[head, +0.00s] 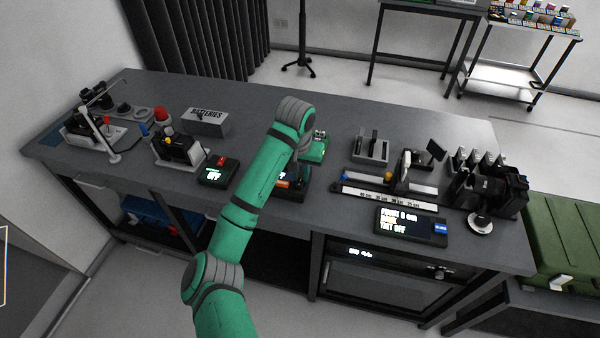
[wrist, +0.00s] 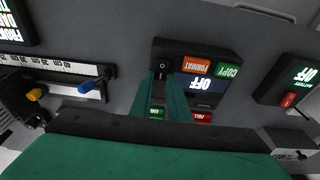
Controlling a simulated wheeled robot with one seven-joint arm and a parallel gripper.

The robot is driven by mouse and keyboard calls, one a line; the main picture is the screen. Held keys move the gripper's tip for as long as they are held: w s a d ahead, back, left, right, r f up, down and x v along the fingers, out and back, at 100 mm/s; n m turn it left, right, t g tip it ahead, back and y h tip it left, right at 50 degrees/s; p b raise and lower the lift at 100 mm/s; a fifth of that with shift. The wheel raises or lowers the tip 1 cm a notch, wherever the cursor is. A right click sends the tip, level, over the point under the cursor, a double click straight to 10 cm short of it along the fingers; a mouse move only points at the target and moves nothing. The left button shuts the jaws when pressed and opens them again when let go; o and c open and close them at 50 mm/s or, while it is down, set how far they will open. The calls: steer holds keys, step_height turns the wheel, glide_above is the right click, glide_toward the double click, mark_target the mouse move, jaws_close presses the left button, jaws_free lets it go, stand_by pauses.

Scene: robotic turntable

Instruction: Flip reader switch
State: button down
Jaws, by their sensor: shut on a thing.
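The reader (wrist: 214,57) is a black box with an orange FORMAT button, a green COPY button and a screen reading OFF, upside down in the wrist view. In the head view the reader (head: 283,184) is largely hidden behind my green arm. My gripper (wrist: 162,77) reaches down over the reader's left part in the wrist view. Its two narrow green fingers are close together around the small reader switch (wrist: 163,66) at their tips. The fingers partly cover the switch, so its exact position is hard to see. The fingertips are hidden in the head view.
A battery tester (head: 217,172) with a red switch and OFF screen stands left of the reader. A white ruled rail (head: 390,198) and a text display (head: 411,222) stand to the right. A BATTERIES box (head: 205,122) is behind. Bare grey tabletop lies around the reader.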

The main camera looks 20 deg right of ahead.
steer(key=shift+s+a+f+t+h, duration=0.1)
steer(key=shift+s+a+t+h, duration=0.1)
steer(key=shift+s+t+h, duration=0.4)
steer(key=shift+w, duration=0.15)
steer(key=c, duration=1.7)
jaws_free()
steer(key=shift+w, duration=0.15)
steer(key=shift+r, duration=0.3)
steer(key=v, duration=1)
steer(key=shift+s+r, duration=0.15)
steer(key=shift+s, duration=0.05)
